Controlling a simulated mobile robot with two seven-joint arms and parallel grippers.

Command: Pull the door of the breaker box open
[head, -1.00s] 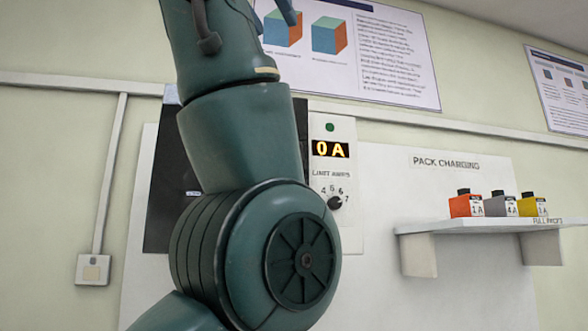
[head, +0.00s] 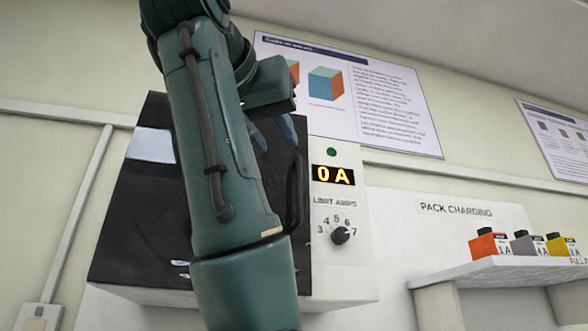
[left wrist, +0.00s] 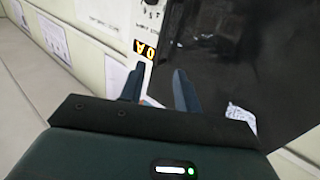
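The breaker box has a black door (head: 135,215) on the left of its white front, and the door looks shut. A dark upright handle (head: 296,190) is at the door's right edge. My left arm crosses in front of the door and hides its middle. My left gripper (head: 272,133) is in front of the door's upper right part, above the handle. In the left wrist view my left gripper (left wrist: 158,88) is open with nothing between its fingers, and the black door (left wrist: 245,60) fills the right side. My right gripper is not in view.
Right of the door is a panel with a 0 A display (head: 333,175) and a limit knob (head: 340,235). A shelf (head: 500,270) with orange, grey and yellow packs stands at the right. A poster (head: 390,110) hangs on the wall above.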

